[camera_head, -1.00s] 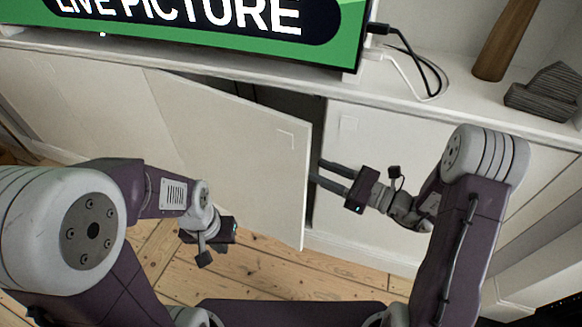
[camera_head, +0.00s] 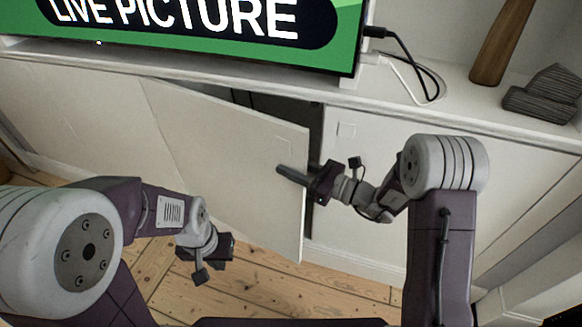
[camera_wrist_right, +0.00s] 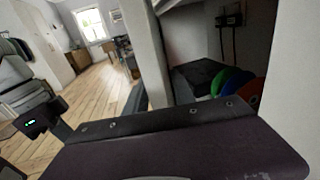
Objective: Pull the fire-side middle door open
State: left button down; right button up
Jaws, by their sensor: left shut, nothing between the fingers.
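The white middle door (camera_head: 225,160) of the low cabinet stands partly open in the head view, its right edge swung out from the cabinet front. My right gripper (camera_head: 282,172) is at that free edge. One finger lies across the door's outer face; the other is hidden, so I cannot tell whether it grips the door. In the right wrist view the door edge (camera_wrist_right: 145,55) stands upright beyond the gripper body, with the dark cabinet interior to its right. My left gripper (camera_head: 230,246) is shut and empty, low in front of the door.
A screen (camera_head: 200,25) stands on the cabinet top, with cables (camera_head: 425,75) beside it. A wooden object (camera_head: 500,45) and a dark ridged block (camera_head: 545,95) are at the right. Coloured round things (camera_wrist_right: 235,82) sit inside the cabinet. Floorboards (camera_head: 270,290) before the door look clear.

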grip_shut()
dwell(1.2)
